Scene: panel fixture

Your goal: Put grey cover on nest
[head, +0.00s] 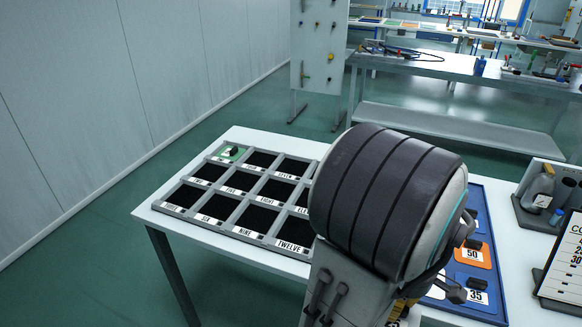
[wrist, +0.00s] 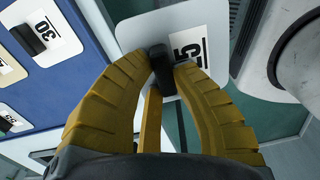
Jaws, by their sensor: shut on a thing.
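My gripper (wrist: 166,68) is shut on the black handle (wrist: 161,62) of a light grey cover (wrist: 140,34) in the wrist view. The cover carries a white label with a number ending in 5; a finger hides part of it. In the head view my arm hides most of the gripper, and only a bit of yellow finger shows at the bottom. A grey tray of nests (head: 222,196) lies on the white table, with black cells and word labels such as NINE and TWELVE. Its far-left cell holds a green cover (head: 231,152); the other visible cells look empty.
A blue board (head: 487,308) right of my arm bears an orange cover (head: 472,254) marked 50 and a blue one marked 35. A pale cover (wrist: 62,22) marked 30 is in the wrist view. A grey holder and a list board stand at the right.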

